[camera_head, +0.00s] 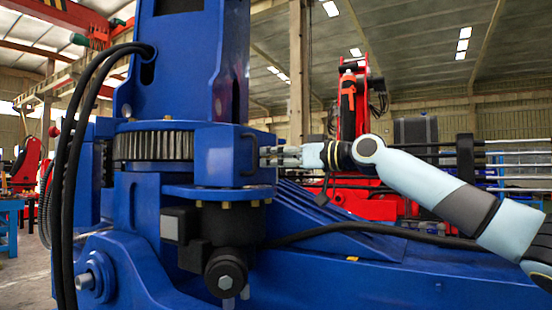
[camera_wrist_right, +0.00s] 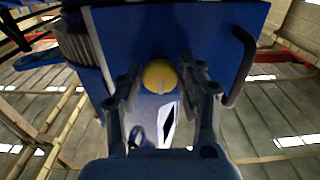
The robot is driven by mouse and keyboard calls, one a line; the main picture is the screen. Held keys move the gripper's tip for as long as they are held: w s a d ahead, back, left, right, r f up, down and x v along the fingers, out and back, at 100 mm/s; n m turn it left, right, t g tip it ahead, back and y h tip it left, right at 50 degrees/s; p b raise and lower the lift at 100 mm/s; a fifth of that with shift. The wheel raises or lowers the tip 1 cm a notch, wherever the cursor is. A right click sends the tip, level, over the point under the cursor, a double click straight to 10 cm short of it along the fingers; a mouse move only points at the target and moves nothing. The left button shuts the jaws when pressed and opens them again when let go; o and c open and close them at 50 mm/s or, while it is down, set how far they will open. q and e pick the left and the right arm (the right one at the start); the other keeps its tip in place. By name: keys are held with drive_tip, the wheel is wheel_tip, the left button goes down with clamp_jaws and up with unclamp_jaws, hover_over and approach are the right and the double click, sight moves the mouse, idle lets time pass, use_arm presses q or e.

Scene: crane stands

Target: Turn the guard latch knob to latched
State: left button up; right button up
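The yellow guard latch knob (camera_wrist_right: 159,73) shows in the right wrist view, on the face of the blue guard (camera_wrist_right: 205,25). A small pale mark is at its lower edge. In the head view the guard (camera_head: 220,157) is the blue box beside the toothed ring, and the knob cannot be made out. My right gripper (camera_head: 264,157) reaches the guard's right side from the right. In the right wrist view its fingers (camera_wrist_right: 158,80) are apart, one on each side of the knob, with small gaps seeming to show. My left gripper is not in view.
A black handle (camera_wrist_right: 242,66) stands out from the guard, close to the right finger. In the head view, black hoses (camera_head: 70,160) loop down at left and a black motor-like unit (camera_head: 225,265) hangs below the guard. A red machine (camera_head: 352,115) stands behind.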

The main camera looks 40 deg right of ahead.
drive_tip(key=c, duration=0.6)
drive_tip(key=shift+c, duration=0.2)
drive_tip(key=shift+m, duration=0.3)
drive_tip(key=m+p, duration=0.1)
drive_tip(key=m, duration=0.1)
drive_tip(key=shift+r+m, duration=0.1)
drive_tip(key=shift+m, duration=0.2)
drive_tip(key=m+p, duration=0.1)
drive_tip(key=m, duration=0.2)
drive_tip(key=shift+m+p, duration=0.35)
drive_tip(key=shift+m, duration=0.05)
drive_tip(key=shift+m+p, duration=3.4)
drive_tip(key=shift+m, duration=2)
